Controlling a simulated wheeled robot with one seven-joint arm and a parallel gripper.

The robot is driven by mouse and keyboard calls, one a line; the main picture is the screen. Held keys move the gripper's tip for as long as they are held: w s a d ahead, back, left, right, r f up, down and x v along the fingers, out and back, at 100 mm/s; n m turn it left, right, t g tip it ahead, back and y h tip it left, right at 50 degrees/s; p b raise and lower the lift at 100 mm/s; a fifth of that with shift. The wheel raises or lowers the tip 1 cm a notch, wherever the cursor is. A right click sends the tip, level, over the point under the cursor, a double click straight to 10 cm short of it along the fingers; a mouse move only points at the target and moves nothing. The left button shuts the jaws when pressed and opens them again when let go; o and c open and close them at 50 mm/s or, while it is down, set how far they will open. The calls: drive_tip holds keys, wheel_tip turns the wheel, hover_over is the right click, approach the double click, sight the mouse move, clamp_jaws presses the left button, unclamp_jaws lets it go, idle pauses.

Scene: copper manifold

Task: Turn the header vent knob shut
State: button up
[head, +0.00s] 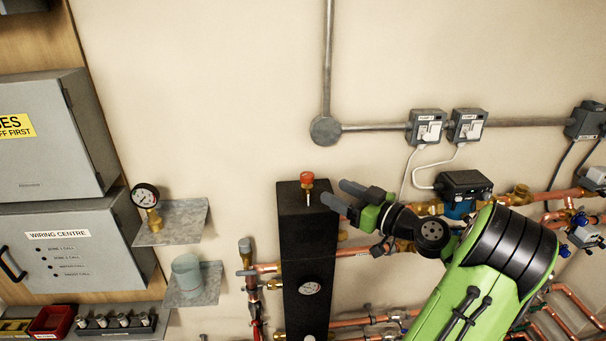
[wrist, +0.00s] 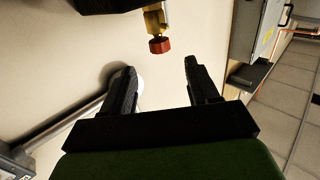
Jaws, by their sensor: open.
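The header vent knob (head: 307,178) is a small red cap on a brass stem on top of the black header (head: 305,241). In the wrist view the red knob (wrist: 160,45) and its brass stem show beyond my fingertips, about midway between them. My gripper (head: 334,192) is open and empty, just to the right of the knob in the head view, its fingers pointing toward it. In the wrist view my gripper (wrist: 158,68) shows both fingers apart with bare wall between them. I see no contact with the knob.
A round gauge (head: 310,287) sits on the header's front. Left are a shelf (head: 178,228) with a loose gauge (head: 146,197) and a lower shelf with a cup (head: 186,274). Copper pipes and a pump (head: 462,187) are to the right. The wall above the knob is clear.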

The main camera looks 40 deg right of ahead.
sight(312, 180)
drive_tip(key=w+p, duration=0.1)
drive_tip(key=w, duration=0.6)
drive_tip(key=w+a+p, duration=0.1)
drive_tip(key=w, duration=0.2)
drive_tip(key=shift+w+a+p, duration=0.1)
drive_tip(key=shift+w+p, duration=0.05)
drive_tip(key=shift+p, duration=0.2)
drive_tip(key=c, duration=0.9)
